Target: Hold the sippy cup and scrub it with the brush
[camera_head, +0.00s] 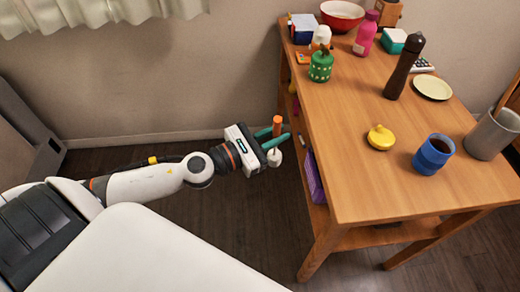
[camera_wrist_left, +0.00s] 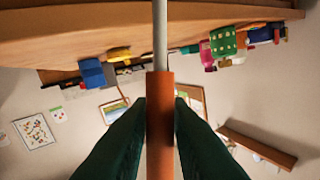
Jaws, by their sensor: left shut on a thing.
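My left gripper (camera_head: 276,142) is shut on an orange-handled brush (camera_head: 276,125). Its teal fingers clasp the orange handle, and a white rounded end (camera_head: 274,157) shows below them. In the left wrist view the orange handle (camera_wrist_left: 160,110) sits between the dark green fingertips (camera_wrist_left: 160,112), with a thin pale shaft reaching toward the top edge. The gripper is in the air, left of the table and apart from it. A blue cup (camera_head: 433,154), likely the sippy cup, stands upright and open on the table. A yellow lid-like piece (camera_head: 381,137) lies left of it. My right gripper is not in view.
The wooden table (camera_head: 350,180) has clear room at its front left. A grey container (camera_head: 492,133) stands right of the blue cup. A dark pepper mill (camera_head: 404,66), cream plate (camera_head: 432,87), green jar (camera_head: 321,66) and pink bottle (camera_head: 366,33) stand farther back.

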